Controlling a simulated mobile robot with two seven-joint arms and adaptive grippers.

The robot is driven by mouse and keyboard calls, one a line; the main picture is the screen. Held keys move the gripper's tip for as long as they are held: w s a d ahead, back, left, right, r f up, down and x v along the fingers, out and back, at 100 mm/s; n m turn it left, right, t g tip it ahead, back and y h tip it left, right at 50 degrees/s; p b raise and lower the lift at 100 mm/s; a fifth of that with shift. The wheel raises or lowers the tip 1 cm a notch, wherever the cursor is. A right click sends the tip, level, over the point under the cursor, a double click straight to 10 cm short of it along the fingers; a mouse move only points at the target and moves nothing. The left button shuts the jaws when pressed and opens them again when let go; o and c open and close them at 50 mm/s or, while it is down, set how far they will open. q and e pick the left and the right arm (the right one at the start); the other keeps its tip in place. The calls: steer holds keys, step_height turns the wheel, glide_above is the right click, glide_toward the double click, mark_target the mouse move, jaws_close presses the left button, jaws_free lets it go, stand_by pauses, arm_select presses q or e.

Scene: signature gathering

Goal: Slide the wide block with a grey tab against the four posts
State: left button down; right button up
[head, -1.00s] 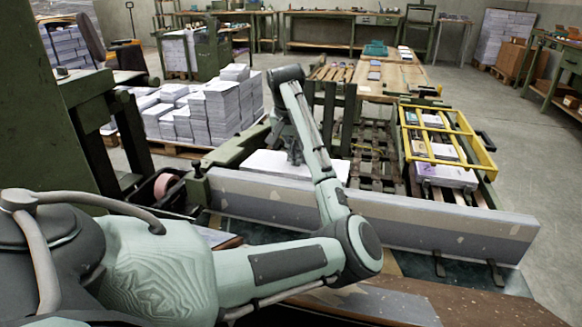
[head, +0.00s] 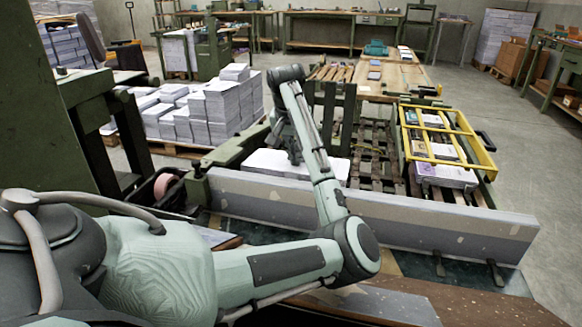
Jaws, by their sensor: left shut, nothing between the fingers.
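A white, wide, flat block (head: 262,161) lies behind the long grey panel, partly hidden by the panel and by my left arm. I cannot make out a grey tab on it. My left gripper (head: 294,156) points down at the block's far side, beyond the panel. It is shut with nothing in it, and its fingertips are small and partly hidden by my forearm. I cannot tell whether they touch the block. Dark green uprights (head: 329,108) stand just behind and right of the block; I cannot pick out four posts for certain. My right gripper is out of view.
The long grey panel (head: 440,232) runs across in front of the block. A yellow frame (head: 473,150) around printed stacks stands at the right. A slatted dark track (head: 375,165) lies between. Paper piles (head: 210,110) stand at the left. Open floor lies far right.

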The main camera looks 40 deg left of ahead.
arm_select(q)
steer(key=shift+s+d+f, duration=0.15)
steer(key=shift+s+f, duration=0.05)
steer(key=shift+s, duration=0.05)
steer(key=shift+w+a+r, duration=0.1)
steer(key=shift+w+r, duration=0.1)
steer(key=shift+r, duration=1)
steer(key=shift+w+a+r, duration=0.15)
steer(key=shift+w+r, duration=0.05)
steer(key=shift+r, duration=1)
steer(key=shift+w+a+r, duration=0.1)
steer(key=shift+w+r, duration=0.1)
steer(key=shift+r, duration=1)
